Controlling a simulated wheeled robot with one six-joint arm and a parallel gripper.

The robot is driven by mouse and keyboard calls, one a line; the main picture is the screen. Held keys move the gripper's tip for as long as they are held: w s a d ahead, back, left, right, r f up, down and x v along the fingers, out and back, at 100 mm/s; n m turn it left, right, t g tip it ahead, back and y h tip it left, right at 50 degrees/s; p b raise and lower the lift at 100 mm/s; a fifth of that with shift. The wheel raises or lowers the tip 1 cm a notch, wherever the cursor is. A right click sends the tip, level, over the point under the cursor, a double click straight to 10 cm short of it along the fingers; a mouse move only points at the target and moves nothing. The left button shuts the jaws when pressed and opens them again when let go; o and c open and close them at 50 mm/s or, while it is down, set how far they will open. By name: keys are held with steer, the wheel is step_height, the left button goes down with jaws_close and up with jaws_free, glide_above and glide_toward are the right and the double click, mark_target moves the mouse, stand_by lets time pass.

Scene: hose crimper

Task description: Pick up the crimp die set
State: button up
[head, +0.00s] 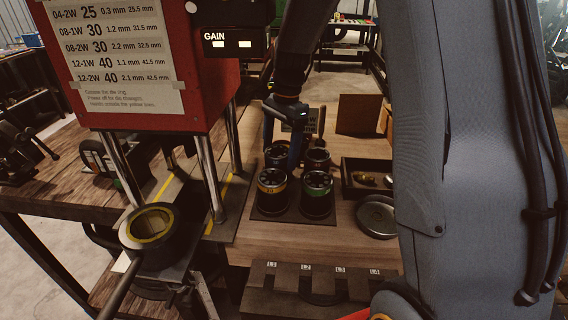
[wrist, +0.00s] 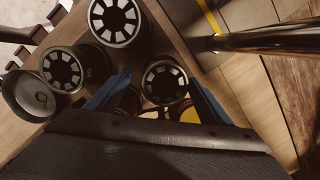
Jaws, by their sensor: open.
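Several dark round die sets stand in a cluster on a dark mat (head: 262,217). The front ones are a yellow-banded die set (head: 272,191) and a green-banded die set (head: 317,193). Behind them are a back-left die set (head: 277,156) and a back-right one (head: 318,158). My gripper (head: 283,148) is open over the back of the cluster. In the wrist view its blue fingers (wrist: 160,84) lie either side of one slotted die top (wrist: 164,82), apparently the back-left one. Contact cannot be told. Another die (wrist: 128,102) is partly hidden by a finger.
The red crimper (head: 140,60) stands left on metal posts (head: 210,165), with a yellow-lined ring (head: 151,224) at its front. Right of the dies are a round metal dish (head: 377,215) and a dark tray (head: 366,165). Labelled slots (head: 318,281) line the bench front.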

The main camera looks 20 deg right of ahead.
steer(key=shift+w+a+f+p, duration=0.1)
steer(key=shift+f+p, duration=0.4)
steer(key=shift+f, duration=0.6)
steer(key=shift+w+a+f+p, duration=0.1)
steer(key=shift+f+p, duration=0.35)
steer(key=shift+f, duration=0.65)
steer(key=shift+c, duration=0.4)
steer(key=c, duration=1.5)
